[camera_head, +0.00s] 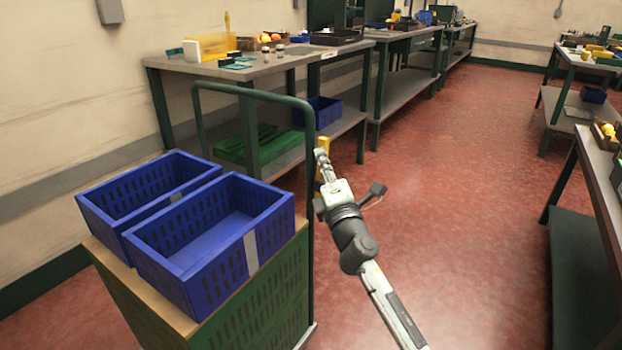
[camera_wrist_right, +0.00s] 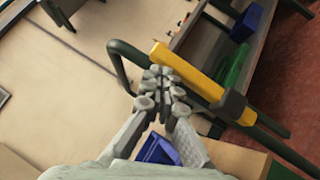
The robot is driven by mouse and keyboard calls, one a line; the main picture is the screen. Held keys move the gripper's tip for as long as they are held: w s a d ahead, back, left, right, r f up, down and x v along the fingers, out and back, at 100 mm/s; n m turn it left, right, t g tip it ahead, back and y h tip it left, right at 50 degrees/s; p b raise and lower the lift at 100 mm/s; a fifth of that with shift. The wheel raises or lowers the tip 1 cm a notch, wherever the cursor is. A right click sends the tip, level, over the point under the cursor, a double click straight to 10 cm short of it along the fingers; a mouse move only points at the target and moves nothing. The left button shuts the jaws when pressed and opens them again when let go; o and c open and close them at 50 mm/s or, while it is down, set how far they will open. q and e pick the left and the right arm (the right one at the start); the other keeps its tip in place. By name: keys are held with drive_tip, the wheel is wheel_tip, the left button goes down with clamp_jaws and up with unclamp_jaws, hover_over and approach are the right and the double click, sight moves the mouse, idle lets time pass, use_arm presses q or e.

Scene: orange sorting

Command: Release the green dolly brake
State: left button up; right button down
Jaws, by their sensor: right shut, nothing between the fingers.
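The green dolly (camera_head: 265,305) stands at lower left with a tall green tube handle (camera_head: 240,90). A yellow brake lever (camera_head: 326,172) sits beside the handle's right post, partly hidden by my gripper. In the right wrist view the yellow lever (camera_wrist_right: 190,72) runs slantwise from the tube to a dark pivot (camera_wrist_right: 234,108). My right gripper (camera_head: 321,155) is shut and empty, right at the lever. Its fingers (camera_wrist_right: 165,88) show just beside the lever in the wrist view; I cannot tell whether they touch it. My left gripper is not in view.
Two empty blue crates (camera_head: 200,270) stand on the dolly's wooden top (camera_head: 105,262). A workbench (camera_head: 270,68) with a lower shelf stands behind the handle. Another bench (camera_head: 598,165) is at the right. The red floor (camera_head: 460,180) between them is clear.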

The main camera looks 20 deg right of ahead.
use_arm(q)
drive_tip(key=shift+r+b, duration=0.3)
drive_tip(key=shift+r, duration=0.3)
use_arm(e)
drive_tip(key=shift+w+d+r, duration=0.15)
drive_tip(key=shift+w+d, duration=0.55)
drive_tip(key=shift+d, duration=0.25)
drive_tip(key=shift+w+d+r, duration=0.1)
drive_tip(key=shift+w+d, duration=0.6)
drive_tip(key=shift+d, duration=0.2)
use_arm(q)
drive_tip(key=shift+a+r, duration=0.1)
use_arm(e)
drive_tip(key=shift+a+r, duration=0.1)
